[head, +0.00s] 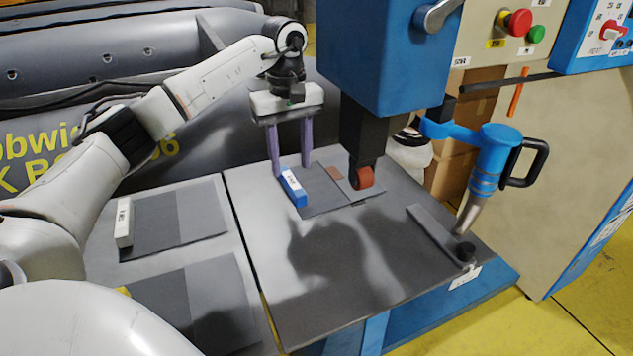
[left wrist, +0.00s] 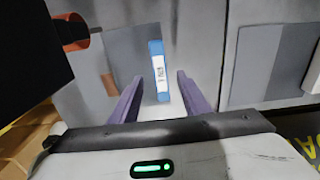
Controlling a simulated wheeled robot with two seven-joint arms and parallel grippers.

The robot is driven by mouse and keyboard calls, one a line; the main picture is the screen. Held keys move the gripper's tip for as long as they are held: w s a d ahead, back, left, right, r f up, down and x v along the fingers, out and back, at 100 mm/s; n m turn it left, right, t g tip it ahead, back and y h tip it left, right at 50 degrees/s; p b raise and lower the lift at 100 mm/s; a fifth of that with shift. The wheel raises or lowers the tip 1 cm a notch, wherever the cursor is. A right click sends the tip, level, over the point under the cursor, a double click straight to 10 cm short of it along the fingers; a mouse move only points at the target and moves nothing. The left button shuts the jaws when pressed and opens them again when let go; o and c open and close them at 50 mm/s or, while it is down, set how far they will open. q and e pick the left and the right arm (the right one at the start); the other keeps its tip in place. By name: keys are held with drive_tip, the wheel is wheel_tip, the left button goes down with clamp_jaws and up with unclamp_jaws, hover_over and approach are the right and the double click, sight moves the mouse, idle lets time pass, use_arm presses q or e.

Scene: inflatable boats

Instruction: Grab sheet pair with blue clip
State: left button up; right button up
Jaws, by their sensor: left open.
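The blue clip (head: 292,187) with a white label sits at the left edge of a dark grey sheet pair (head: 325,190) on the machine table. In the left wrist view the blue clip (left wrist: 159,70) lies ahead of and between my finger tips, and the sheet pair (left wrist: 128,50) is left of it. My left gripper (head: 290,172) is open, its two purple fingers pointing down just behind the clip. It also shows in the left wrist view (left wrist: 156,92). Whether a finger touches the clip cannot be told. My right gripper is not in view.
An orange-red roller (head: 364,177) under the blue machine head stands at the sheet pair's right side. A sheet pair with a white clip (head: 124,222) lies on the left table, another sheet pair (head: 190,300) nearer. A blue tool (head: 488,165) stands at right. The table front is clear.

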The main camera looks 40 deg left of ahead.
sight(291, 180)
use_arm(q)
drive_tip(key=f, duration=0.4)
drive_tip(key=shift+a+f, duration=0.1)
drive_tip(key=shift+a, duration=0.1)
clamp_jaws()
drive_tip(key=shift+w, duration=0.1)
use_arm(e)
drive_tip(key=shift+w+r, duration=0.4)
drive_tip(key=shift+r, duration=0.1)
